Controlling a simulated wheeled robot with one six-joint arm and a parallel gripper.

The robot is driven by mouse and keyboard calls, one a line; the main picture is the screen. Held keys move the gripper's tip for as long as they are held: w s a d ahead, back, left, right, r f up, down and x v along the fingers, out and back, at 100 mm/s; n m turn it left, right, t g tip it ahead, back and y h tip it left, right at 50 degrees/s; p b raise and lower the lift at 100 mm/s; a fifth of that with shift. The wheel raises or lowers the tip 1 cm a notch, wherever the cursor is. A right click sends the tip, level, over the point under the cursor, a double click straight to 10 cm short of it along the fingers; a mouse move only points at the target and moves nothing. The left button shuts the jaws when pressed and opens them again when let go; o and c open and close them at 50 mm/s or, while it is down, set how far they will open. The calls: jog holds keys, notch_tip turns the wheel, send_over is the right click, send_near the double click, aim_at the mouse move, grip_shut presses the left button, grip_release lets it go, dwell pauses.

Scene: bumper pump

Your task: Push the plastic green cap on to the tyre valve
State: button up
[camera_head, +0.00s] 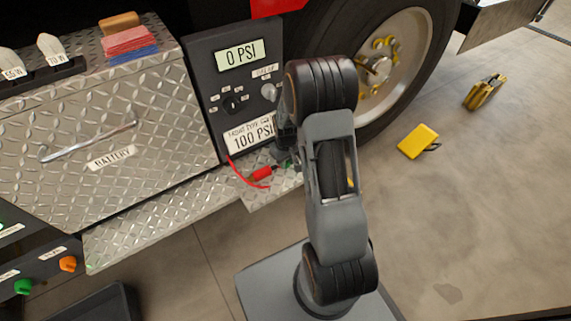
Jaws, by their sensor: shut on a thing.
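My gripper (282,153) is low in front of the pump panel, just left of my arm, and is partly hidden by it. A small bit of green, the plastic cap (288,163), shows at its fingertips, and the gripper is shut on it. The wheel (380,70) with its black tyre stands behind and to the right of my arm. The tyre valve cannot be made out; my arm covers part of the tyre's left side.
The pump panel (233,85) reads 0 PSI above and 100 PSI below. A red hose with a red connector (262,173) lies on the metal step close to my gripper. A yellow block (418,141) and a yellow-black tool (484,92) lie on the open floor at right.

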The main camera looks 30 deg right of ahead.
jog(key=shift+r+p, duration=2)
jog(key=shift+r, duration=0.7)
